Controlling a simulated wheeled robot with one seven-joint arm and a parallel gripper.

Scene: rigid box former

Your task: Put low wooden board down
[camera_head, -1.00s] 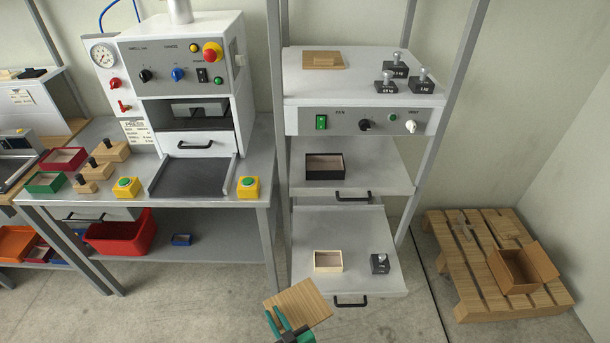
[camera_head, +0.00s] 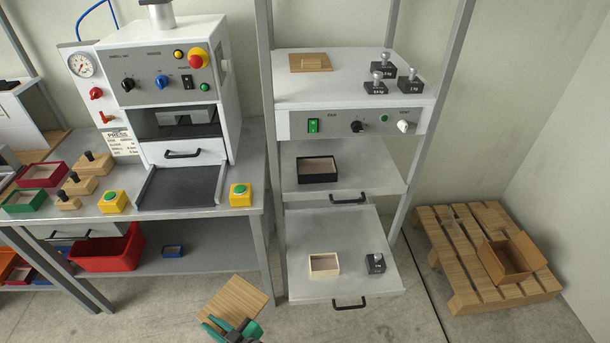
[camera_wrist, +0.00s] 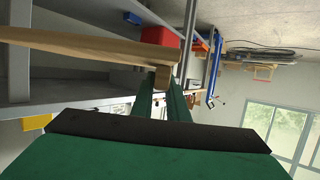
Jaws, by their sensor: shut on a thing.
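The low wooden board (camera_head: 240,299) is a flat, light-brown square with wood grain. My green gripper (camera_head: 232,327) is shut on it at its near edge, at the bottom of the head view. The board is held in the air in front of the shelving, apart from any surface. In the wrist view the board (camera_wrist: 85,45) shows edge-on as a long tan strip. A short block below it sits between the green fingers (camera_wrist: 165,95).
A pull-out shelf (camera_head: 340,235) with a cream box (camera_head: 324,265) and a black weight (camera_head: 375,263) is just beyond, to the right. A press (camera_head: 170,90) stands on the grey table at left. A wooden pallet (camera_head: 450,250) with an open carton (camera_head: 506,260) lies at right.

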